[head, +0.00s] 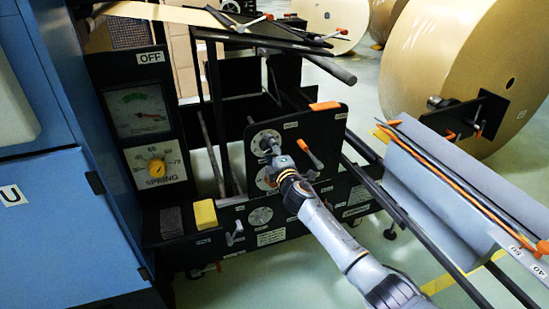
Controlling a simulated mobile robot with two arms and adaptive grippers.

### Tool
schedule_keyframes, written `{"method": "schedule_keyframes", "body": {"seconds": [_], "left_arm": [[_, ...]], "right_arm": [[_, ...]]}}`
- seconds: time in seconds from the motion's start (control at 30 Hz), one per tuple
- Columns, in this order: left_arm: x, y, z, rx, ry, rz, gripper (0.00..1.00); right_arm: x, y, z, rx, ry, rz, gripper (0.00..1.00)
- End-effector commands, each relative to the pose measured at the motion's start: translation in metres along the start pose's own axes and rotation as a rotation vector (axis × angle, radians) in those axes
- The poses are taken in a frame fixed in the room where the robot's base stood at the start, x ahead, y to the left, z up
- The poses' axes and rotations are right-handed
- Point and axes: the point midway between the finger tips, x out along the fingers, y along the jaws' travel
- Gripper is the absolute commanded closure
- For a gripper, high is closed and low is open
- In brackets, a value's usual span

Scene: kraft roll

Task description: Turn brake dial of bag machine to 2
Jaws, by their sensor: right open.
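The bag machine has a black side plate (327,128) with an orange-tipped top corner. A round pale dial (258,138) with markings sits on this plate. The labels there are too small to read, so I cannot tell which number it is set to. My right gripper (273,153) is open at the lower right part of this dial, its fingers near the dial's middle. Whether they touch the knob I cannot tell. A second round dial (262,180) below is partly hidden behind my gripper. My left gripper is not in view.
An orange-tipped lever (309,153) stands close to the right of my gripper. A yellow block (205,214) sits on the lower ledge. A large kraft roll (450,70) stands at right.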

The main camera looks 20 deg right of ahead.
Motion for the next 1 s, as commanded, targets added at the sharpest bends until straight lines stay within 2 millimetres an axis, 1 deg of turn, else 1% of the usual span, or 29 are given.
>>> {"method": "schedule_keyframes", "body": {"seconds": [0.17,0.4,0.6,0.7,0.8,1.0], "left_arm": [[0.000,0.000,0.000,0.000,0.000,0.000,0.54],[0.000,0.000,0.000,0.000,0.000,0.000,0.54],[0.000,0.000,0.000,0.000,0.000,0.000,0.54],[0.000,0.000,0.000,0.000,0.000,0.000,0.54],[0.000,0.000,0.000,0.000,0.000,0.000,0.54],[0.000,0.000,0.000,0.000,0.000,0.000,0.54]], "right_arm": [[-0.021,-0.002,0.001,-0.005,0.000,-0.001,0.38],[-0.067,-0.003,-0.001,-0.002,0.003,-0.004,0.38],[-0.101,-0.002,0.000,-0.001,0.002,-0.003,0.38],[-0.111,-0.002,-0.001,0.000,0.002,-0.003,0.38],[-0.116,-0.002,-0.001,0.000,0.002,-0.003,0.38],[-0.117,-0.001,-0.001,0.000,0.002,-0.002,0.38]]}}
